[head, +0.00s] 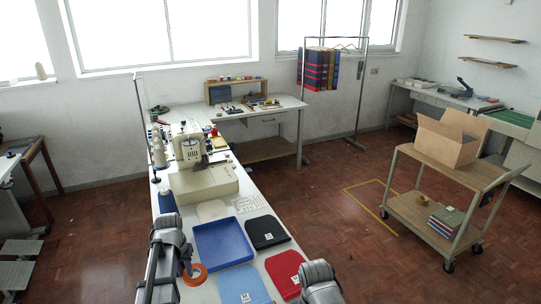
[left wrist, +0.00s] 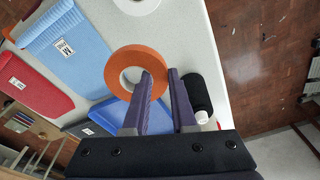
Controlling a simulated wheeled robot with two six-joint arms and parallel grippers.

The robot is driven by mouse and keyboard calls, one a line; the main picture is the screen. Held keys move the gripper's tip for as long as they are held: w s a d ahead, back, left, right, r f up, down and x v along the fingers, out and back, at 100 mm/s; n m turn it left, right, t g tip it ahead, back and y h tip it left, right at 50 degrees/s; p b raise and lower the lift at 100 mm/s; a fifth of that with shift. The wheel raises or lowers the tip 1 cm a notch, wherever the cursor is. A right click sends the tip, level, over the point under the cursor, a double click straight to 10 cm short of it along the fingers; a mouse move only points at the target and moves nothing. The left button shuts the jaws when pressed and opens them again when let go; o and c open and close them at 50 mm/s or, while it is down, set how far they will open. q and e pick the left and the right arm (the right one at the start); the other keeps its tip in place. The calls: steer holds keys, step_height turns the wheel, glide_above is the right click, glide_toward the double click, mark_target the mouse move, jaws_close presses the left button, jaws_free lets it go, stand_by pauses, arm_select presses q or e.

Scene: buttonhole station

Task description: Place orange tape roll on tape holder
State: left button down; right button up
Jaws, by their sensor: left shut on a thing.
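The orange tape roll (head: 195,275) is at the left edge of the white worktable, beside the blue tray. In the left wrist view the orange tape roll (left wrist: 120,62) shows as a flat ring with its hole visible. My left gripper (head: 187,262) is shut on the roll's rim. In the left wrist view one finger of the left gripper (left wrist: 160,78) overlaps the ring's hole and the other is outside the ring. I cannot pick out the tape holder in either view. My right gripper is not in view; only part of my right arm shows.
The blue tray (head: 222,243) lies beside the left gripper. Folded black (head: 267,231), red (head: 284,270) and light blue (head: 243,287) pieces lie around it. A sewing machine (head: 195,165) and thread cones (head: 158,153) stand farther back. A dark cylinder (left wrist: 197,92) is near the fingers.

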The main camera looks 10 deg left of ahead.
arm_select(q)
steer(key=shift+r, duration=0.15)
steer(key=b, duration=0.6)
glide_above(191, 295)
step_height(191, 295, down, 6)
steer(key=shift+s+f, duration=0.15)
steer(key=shift+f, duration=0.05)
steer(key=shift+d+f, duration=0.1)
step_height(191, 295, down, 4)
steer(key=b, duration=0.3)
steer(key=shift+r+b, duration=0.25)
steer(key=shift+b, duration=0.15)
steer(key=shift+f, duration=0.15)
steer(key=c, duration=0.7)
jaws_free()
